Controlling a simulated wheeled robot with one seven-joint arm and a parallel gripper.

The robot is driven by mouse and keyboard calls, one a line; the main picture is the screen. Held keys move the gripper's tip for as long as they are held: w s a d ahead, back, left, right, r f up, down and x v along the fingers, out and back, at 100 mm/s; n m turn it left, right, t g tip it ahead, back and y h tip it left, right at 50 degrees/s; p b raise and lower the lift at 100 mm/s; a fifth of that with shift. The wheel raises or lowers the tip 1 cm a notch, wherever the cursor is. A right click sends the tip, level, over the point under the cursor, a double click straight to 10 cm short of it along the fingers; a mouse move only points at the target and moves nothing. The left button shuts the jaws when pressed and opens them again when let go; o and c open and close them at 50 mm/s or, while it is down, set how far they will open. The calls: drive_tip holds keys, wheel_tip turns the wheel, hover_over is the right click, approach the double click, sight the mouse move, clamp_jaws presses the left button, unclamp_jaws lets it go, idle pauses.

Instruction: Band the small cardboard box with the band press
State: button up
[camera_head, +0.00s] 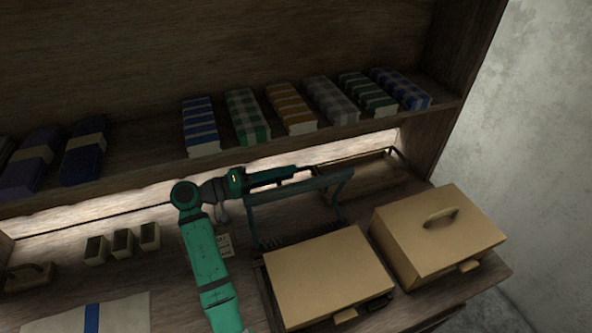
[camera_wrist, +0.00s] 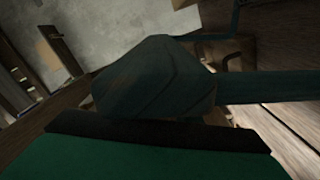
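A tan cardboard box (camera_head: 328,278) lies under and in front of the band press, whose dark green bar (camera_head: 300,190) stands raised on two side arms behind the box's top. My gripper (camera_head: 308,172) is at the far side of this bar, pointing right along it, close to its upper edge. In the wrist view a dark green rounded shape and a bar (camera_wrist: 265,86) fill the middle, very close to the camera. The fingertips are not clear there, so I cannot tell whether they touch the bar. No band is visible around the box.
Folded cloths (camera_head: 291,108) line the shelf (camera_head: 160,160) above. Several small blocks (camera_head: 123,243) and a white cloth with a blue stripe (camera_head: 115,315) lie at left. A wire-framed tray (camera_head: 370,172) is behind.

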sight(310, 167)
drive_tip(key=shift+x, duration=1.8)
drive_tip(key=shift+c, duration=0.6)
clamp_jaws()
